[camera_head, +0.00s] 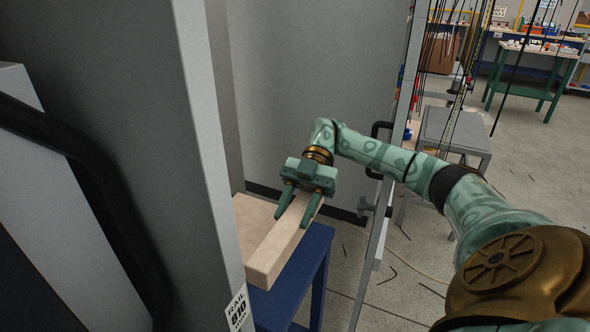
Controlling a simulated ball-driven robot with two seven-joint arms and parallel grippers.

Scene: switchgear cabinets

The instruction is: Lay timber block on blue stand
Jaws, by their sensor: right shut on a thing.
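The timber block (277,250) is a long, pale beam that runs from under my right gripper toward the front left. My right gripper (293,219) is shut on it near its far end, one green finger on each side. The block is over the top of the blue stand (287,301); I cannot tell whether it rests on it or is held just above. A second pale wooden piece (254,217) shows beside it on the left, partly hidden by the cabinet edge. My left gripper is not in view.
A grey cabinet panel (140,90) with a label reading RAIL stands close on the left and hides part of the stand. A door edge with a black handle (380,130) and hanging cables are right of the gripper. A grey table (455,130) stands beyond.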

